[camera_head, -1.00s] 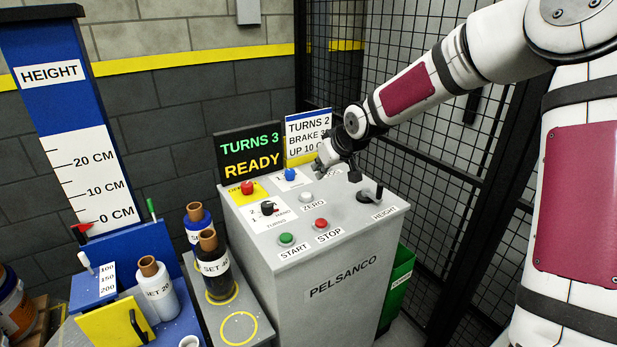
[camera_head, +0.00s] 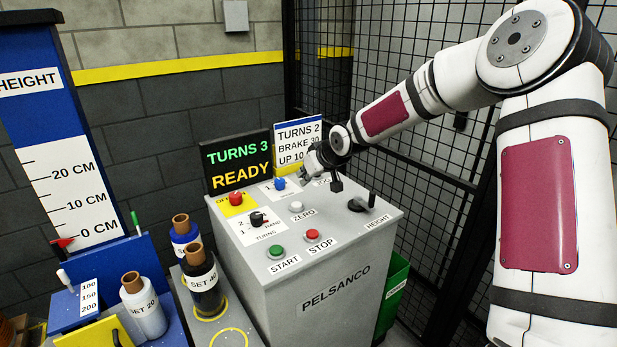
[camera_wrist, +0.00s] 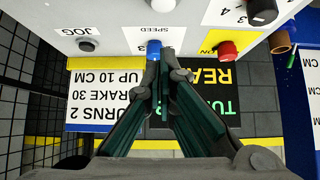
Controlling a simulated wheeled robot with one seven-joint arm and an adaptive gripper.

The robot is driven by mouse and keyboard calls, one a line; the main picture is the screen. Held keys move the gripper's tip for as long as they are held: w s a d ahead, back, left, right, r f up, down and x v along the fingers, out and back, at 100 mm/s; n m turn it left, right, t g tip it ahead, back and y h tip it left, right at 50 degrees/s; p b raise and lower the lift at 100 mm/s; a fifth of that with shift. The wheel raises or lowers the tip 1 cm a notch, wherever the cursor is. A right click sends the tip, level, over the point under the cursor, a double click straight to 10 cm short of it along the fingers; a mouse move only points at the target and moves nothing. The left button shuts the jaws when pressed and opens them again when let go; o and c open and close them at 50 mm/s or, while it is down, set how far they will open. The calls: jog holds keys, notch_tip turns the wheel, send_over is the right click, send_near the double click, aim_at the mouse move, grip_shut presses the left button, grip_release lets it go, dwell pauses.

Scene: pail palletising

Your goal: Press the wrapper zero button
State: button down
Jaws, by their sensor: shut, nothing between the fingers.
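The zero button (camera_head: 296,207) is a small pale round button on the sloped top of the grey PELSANCO console (camera_head: 335,305), above its ZERO label. The gripper partly hides the panel's back right labels.
Also on the panel are a red button (camera_head: 235,198), a black TURNS knob (camera_head: 258,219), a green START button (camera_head: 276,251), a red STOP button (camera_head: 312,235) and a HEIGHT lever (camera_head: 369,200). A display (camera_head: 237,163) reads TURNS 3 READY. Mesh fencing (camera_head: 420,150) stands right.

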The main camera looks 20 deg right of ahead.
aim_at(298, 204)
jog(key=x, duration=0.5)
jog(key=shift+w+a+f+b, duration=0.1)
jog(key=shift+a+f+b, duration=0.05)
jog(key=shift+f+b, duration=0.15)
notch_tip(298, 204, down, 3)
jog(key=shift+f, duration=0.4)
